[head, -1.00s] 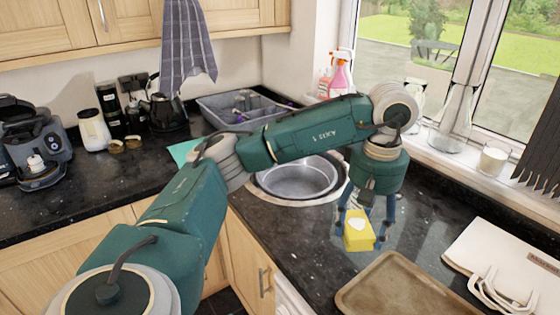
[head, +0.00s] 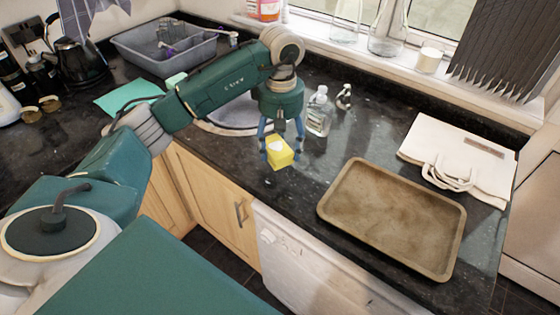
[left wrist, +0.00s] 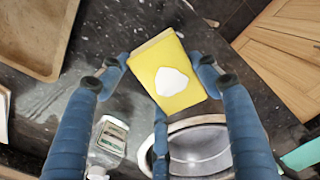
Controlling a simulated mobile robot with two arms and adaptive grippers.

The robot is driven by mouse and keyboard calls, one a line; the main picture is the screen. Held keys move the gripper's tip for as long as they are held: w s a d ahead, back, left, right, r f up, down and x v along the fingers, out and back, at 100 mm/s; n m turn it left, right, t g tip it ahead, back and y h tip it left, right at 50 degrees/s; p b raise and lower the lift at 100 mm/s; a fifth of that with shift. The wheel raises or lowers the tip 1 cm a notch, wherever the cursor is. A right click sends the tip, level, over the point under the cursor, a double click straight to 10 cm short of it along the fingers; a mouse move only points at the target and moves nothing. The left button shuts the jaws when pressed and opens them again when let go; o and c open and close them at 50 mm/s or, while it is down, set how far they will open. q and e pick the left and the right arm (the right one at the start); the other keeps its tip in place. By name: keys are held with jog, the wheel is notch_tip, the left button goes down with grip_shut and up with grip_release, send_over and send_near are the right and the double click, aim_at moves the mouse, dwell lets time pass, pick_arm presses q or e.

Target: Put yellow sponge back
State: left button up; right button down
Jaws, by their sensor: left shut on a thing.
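The yellow sponge (head: 280,154) has a white patch on its face. My left gripper (head: 279,142) is shut on it and holds it near the front edge of the dark worktop, in front of the sink (head: 228,127). In the left wrist view the sponge (left wrist: 166,76) sits between the blue fingers of the gripper (left wrist: 165,85), with the sink bowl (left wrist: 200,152) below it in the picture. My right gripper is not in view.
A brown tray (head: 335,207) lies on the worktop to the right. A clear bottle (head: 319,112) and a small dispenser (head: 344,97) stand behind the sponge. A white bag (head: 415,147) lies at the back right. A grey dish tub (head: 125,47) stands beyond the sink.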

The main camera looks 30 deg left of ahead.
aim_at(281, 173)
pick_arm(q)
notch_tip(281, 173, down, 3)
jog(key=shift+s+r, duration=0.1)
jog(key=shift+r, duration=0.1)
jog(key=shift+d+f+p, duration=0.1)
jog(key=shift+f+p, duration=0.25)
jog(key=shift+f, duration=0.25)
notch_tip(281, 173, down, 3)
jog(key=shift+f+p, duration=0.1)
jog(key=shift+p, duration=0.4)
jog(key=shift+f, duration=0.2)
jog(key=o, duration=1)
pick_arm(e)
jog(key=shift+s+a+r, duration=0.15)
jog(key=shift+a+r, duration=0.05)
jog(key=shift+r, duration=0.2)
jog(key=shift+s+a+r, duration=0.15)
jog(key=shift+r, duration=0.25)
